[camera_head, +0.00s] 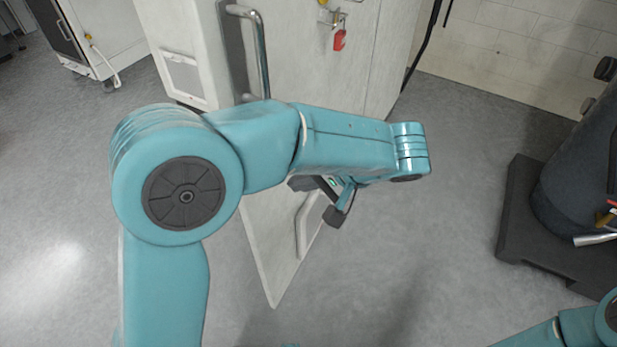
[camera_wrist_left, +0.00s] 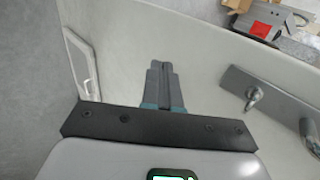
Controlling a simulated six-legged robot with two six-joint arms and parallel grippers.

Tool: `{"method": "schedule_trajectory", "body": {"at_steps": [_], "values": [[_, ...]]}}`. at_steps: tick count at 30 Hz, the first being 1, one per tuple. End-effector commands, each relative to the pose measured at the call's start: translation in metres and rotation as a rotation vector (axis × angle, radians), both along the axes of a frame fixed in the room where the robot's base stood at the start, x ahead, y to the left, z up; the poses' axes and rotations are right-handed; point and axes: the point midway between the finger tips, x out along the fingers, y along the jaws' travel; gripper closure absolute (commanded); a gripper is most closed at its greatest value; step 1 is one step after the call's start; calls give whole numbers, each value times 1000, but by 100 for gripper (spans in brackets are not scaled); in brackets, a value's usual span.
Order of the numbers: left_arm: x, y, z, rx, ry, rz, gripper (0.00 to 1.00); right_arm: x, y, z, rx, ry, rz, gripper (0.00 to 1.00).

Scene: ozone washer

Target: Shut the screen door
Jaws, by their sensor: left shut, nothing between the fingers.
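The white screen door (camera_head: 266,255) stands open, swung out from the tall white cabinet (camera_head: 300,60) in the head view. My left arm crosses in front and hides its upper part and hinge side. My right gripper is out of view.
The cabinet has a vertical metal bar handle (camera_head: 258,45) and a red padlock (camera_head: 339,39). A dark cylinder (camera_head: 580,165) stands on a black base (camera_head: 535,250) at right. Grey floor (camera_head: 440,200) lies clear between. A metal latch (camera_wrist_left: 253,98) shows in the wrist view.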

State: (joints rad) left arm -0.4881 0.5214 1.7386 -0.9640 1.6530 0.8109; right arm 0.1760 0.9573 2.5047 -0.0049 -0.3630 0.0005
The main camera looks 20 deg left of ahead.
Motion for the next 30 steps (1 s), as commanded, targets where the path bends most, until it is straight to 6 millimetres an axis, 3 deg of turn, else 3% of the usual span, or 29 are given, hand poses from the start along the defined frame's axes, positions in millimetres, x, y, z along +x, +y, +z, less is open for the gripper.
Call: {"method": "schedule_trajectory", "body": {"at_steps": [7, 13, 30], "values": [[-1, 40, -38, 0, 5, 2, 100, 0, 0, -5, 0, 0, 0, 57], [0, 68, -34, -2, 1, 1, 100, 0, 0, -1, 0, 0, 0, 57], [0, 79, -34, -2, 2, -3, 100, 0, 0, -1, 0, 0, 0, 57]]}}
